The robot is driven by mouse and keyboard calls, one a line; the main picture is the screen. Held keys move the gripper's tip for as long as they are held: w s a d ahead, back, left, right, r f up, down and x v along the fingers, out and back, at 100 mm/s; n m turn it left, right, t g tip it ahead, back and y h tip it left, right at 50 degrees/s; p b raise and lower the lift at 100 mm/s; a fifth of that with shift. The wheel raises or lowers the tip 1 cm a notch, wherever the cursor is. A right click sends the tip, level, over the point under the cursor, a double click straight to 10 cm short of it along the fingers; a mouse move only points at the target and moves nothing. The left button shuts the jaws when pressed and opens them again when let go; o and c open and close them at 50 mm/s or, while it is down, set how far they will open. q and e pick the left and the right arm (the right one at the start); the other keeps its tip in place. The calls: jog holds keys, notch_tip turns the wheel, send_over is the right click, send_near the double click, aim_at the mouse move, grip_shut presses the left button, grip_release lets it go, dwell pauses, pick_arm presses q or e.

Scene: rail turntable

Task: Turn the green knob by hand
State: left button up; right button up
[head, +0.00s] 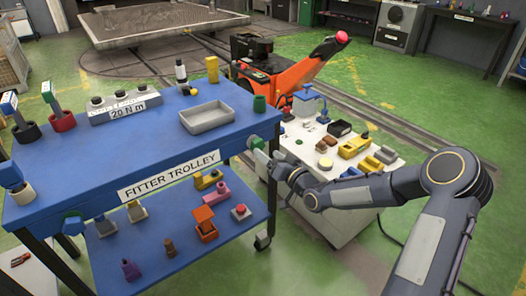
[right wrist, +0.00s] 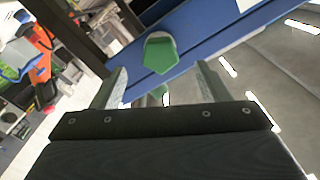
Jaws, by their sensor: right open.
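The green knob (right wrist: 160,56) shows in the right wrist view as a faceted green piece in a pale collar on the blue edge of the trolley. In the head view the green knob (head: 256,142) is at the right front corner of the trolley (head: 160,146), partly covered. My right gripper (head: 262,158) is right at that corner. In the right wrist view its two fingers (right wrist: 161,80) stand apart, with the knob ahead between their lines. Whether they touch it cannot be told; nothing is held. My left gripper is not in view.
A second, teal-green knob (head: 73,225) is at the trolley's left front. A white bench (head: 325,200) with several small parts is just behind my right gripper.

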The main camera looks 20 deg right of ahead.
aim_at(260, 147)
jog(key=x, duration=0.5)
jog(key=c, duration=1)
